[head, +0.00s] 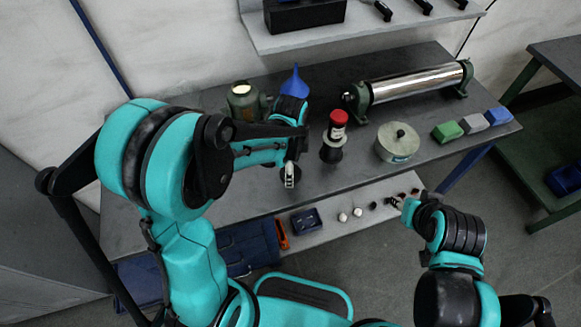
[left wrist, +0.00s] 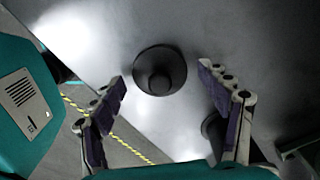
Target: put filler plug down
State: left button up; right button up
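The filler plug (left wrist: 160,72) looks like a dark round disc with a raised central knob. In the left wrist view it sits on the grey bench top (left wrist: 190,25), just beyond and between my left fingertips, with clear space on both sides. My left gripper (head: 290,178) is open above the front part of the bench in the head view, and a dark disc shows partly beneath it. My right gripper (head: 405,207) is at the lower right, in front of the bench; its fingers are too small to judge.
A red-topped black cylinder (head: 333,140) stands right of my left gripper. A round lidded tin (head: 397,145), silver roller (head: 415,82), green canister (head: 243,103) and blue funnel (head: 295,84) share the bench. Several small knobs lie on the lower shelf (head: 330,235).

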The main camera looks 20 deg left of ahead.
pick_arm(q)
jog(key=shift+r, duration=0.1)
jog(key=shift+r+p, duration=0.3)
jog(key=shift+r, duration=0.1)
notch_tip(320, 180, up, 11)
jog(key=p, duration=0.4)
jog(key=s+a+r+n+t, duration=0.2)
jog(key=s+n+t, duration=0.1)
jog(key=s+n, duration=0.2)
jog(key=s+a+r+n+t, duration=0.2)
jog(key=s+r+n+t, duration=0.1)
jog(key=n, duration=0.7)
jog(key=shift+s+a+r+n+t, duration=0.35)
jog(key=shift+s+t, duration=0.25)
jog(key=shift+s, duration=0.55)
jog(key=shift+s, duration=0.1)
